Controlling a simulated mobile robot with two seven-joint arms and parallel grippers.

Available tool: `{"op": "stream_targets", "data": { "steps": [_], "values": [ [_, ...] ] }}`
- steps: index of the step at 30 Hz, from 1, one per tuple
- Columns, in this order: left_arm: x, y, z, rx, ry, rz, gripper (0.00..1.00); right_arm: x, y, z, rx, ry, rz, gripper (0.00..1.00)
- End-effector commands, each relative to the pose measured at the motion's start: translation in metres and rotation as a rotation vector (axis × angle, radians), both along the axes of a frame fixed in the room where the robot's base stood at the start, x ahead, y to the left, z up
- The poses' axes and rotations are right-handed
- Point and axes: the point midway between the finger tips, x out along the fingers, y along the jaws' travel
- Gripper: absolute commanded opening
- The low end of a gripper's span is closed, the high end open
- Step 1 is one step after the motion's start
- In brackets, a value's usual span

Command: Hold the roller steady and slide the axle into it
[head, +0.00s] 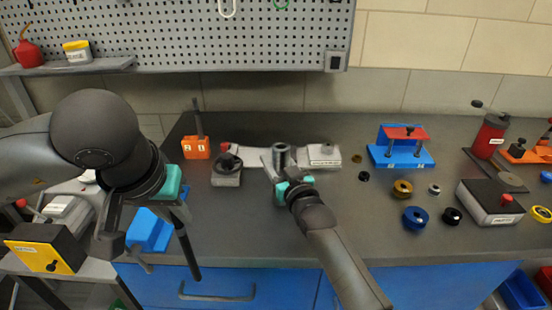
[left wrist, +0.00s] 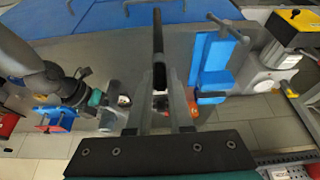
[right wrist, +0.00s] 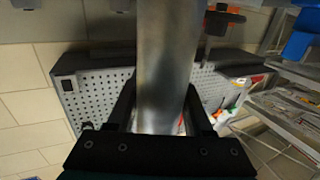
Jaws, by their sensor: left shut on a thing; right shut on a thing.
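The roller (head: 281,157) is a grey metal cylinder, roughly upright in the head view with a dark opening at its top. My right gripper (head: 292,185) is shut on it; the roller (right wrist: 166,70) fills the middle of the right wrist view between the fingers. The axle (head: 187,250) is a dark thin rod, tilted, with its lower end over the front edge of the bench. My left gripper (head: 180,212) is shut on it, left of and apart from the roller. The axle (left wrist: 158,40) also shows in the left wrist view, pointing away between the fingers.
An orange block (head: 196,148) with an upright dark rod and a grey block with a dark knob (head: 227,172) stand behind, between the arms. A blue fixture (head: 150,232) is beside my left gripper. Bench right of my right arm is clear up to several rings (head: 415,217).

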Motion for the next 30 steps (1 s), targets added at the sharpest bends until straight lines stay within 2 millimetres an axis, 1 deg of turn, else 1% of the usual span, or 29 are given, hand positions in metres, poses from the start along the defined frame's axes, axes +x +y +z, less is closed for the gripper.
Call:
{"op": "stream_targets", "data": {
  "steps": [1, 3, 15, 24, 25, 30],
  "values": [
    [0.000, 0.000, -0.005, 0.000, -0.002, 0.000, 0.00, 0.000, 0.000, -0.004, 0.001, -0.005, 0.000, 0.00],
    [0.000, 0.000, -0.006, 0.000, -0.002, 0.000, 0.00, 0.000, 0.000, -0.006, 0.001, -0.005, 0.000, 0.00],
    [0.000, 0.000, -0.006, 0.000, -0.002, 0.000, 0.00, 0.001, 0.000, -0.006, 0.001, -0.005, 0.000, 0.00],
    [0.000, 0.000, -0.013, 0.000, -0.002, 0.000, 0.00, 0.001, 0.000, -0.014, 0.001, -0.005, 0.000, 0.00],
    [0.000, 0.000, -0.012, 0.000, -0.002, 0.000, 0.00, 0.000, 0.000, -0.016, -0.001, -0.001, 0.000, 0.53],
    [0.000, 0.000, -0.012, 0.000, -0.002, 0.000, 0.00, 0.000, 0.000, -0.015, -0.001, -0.001, 0.000, 0.71]
  ]
}}
